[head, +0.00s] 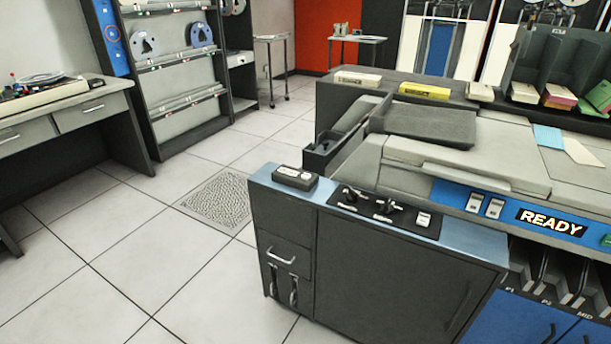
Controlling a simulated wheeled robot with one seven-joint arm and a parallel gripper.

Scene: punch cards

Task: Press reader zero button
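The card machine (400,268) stands at the right, with a dark grey front and blue trim. A black control panel (372,214) on its near top holds dark knobs and a white switch (423,219). Two more white switches, a left one (474,202) and a right one (494,208), sit on the blue strip beside the lit READY sign (549,223). A small black box with pale buttons (294,177) lies on the left corner. The labels are too small to read, so I cannot tell which is reader zero. My gripper is not in view.
A desk (62,118) with small items stands at the left, beside a tape rack (172,68). Card stacks, one yellow (425,91), lie on the dark shelf behind the machine. The tiled floor (120,240) at the left front is clear, apart from a flush-looking grate (217,200).

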